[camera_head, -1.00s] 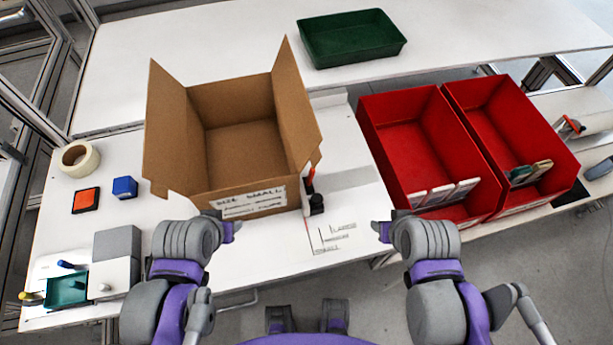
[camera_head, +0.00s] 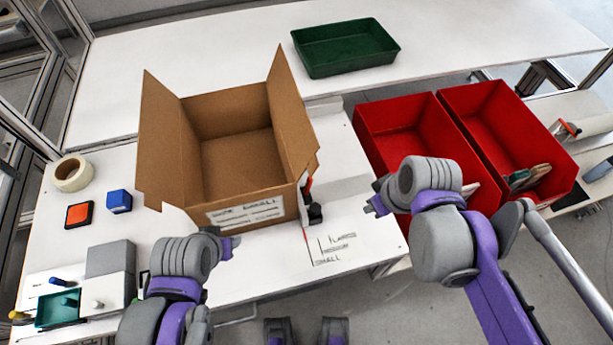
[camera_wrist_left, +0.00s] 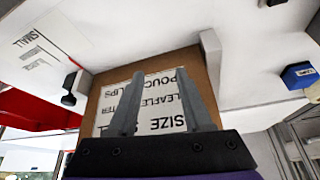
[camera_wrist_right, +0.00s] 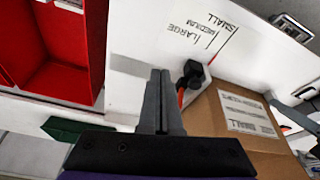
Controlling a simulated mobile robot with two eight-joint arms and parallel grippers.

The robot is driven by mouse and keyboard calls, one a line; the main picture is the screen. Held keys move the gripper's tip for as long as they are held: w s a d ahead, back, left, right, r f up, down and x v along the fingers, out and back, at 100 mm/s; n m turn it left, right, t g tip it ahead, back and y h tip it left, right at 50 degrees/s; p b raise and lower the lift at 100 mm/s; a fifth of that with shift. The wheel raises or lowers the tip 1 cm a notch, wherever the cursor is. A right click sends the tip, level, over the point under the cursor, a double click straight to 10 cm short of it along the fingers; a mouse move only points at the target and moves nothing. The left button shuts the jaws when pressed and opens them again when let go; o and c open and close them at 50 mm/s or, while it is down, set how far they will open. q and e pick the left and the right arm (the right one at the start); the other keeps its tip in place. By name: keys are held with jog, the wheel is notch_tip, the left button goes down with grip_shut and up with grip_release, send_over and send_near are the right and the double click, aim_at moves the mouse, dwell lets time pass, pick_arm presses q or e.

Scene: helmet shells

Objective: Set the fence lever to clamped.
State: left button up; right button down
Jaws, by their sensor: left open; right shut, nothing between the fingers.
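The fence lever (camera_head: 307,190) is a small red-orange handle on a black base (camera_head: 314,213), beside the right front corner of the cardboard box. In the right wrist view the black base (camera_wrist_right: 190,73) and the orange lever (camera_wrist_right: 181,97) show just right of my fingertips. My right gripper (camera_head: 371,206) is shut and empty, right of the lever and apart from it. My left gripper (camera_head: 234,246) is open and empty in front of the box's label. The left wrist view shows the black lever part (camera_wrist_left: 72,90) at left. I cannot tell the lever's setting.
The open cardboard box (camera_head: 240,160) stands left of the lever. Size marks (camera_head: 335,248) are printed on the white table in front. Two red bins (camera_head: 395,118) stand at right. A green tray (camera_head: 345,62) lies behind. Tape and small blocks lie at left.

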aim_at(307, 181)
pick_arm(q)
jog(key=f+b, duration=0.2)
jog(key=f, duration=0.1)
jog(key=shift+s+f+b, duration=0.3)
jog(key=shift+s+b, duration=0.05)
jog(key=shift+f, duration=0.1)
pick_arm(e)
jog(key=w+a+r+n+g+y, duration=0.4)
jog(key=w+a+n, duration=0.5)
jog(key=w+n, duration=0.3)
jog(key=shift+r+n+g, duration=0.15)
jog(key=shift+n+g, duration=0.25)
jog(key=shift+n, duration=1.1)
jog(key=shift+a, duration=0.1)
pick_arm(q)
jog(key=shift+s+f+b, duration=0.1)
jog(key=shift+f+b, duration=0.3)
jog(key=shift+b, duration=0.1)
pick_arm(e)
jog(key=x, duration=1)
jog(key=shift+w, duration=0.1)
jog(key=shift+w, duration=0.1)
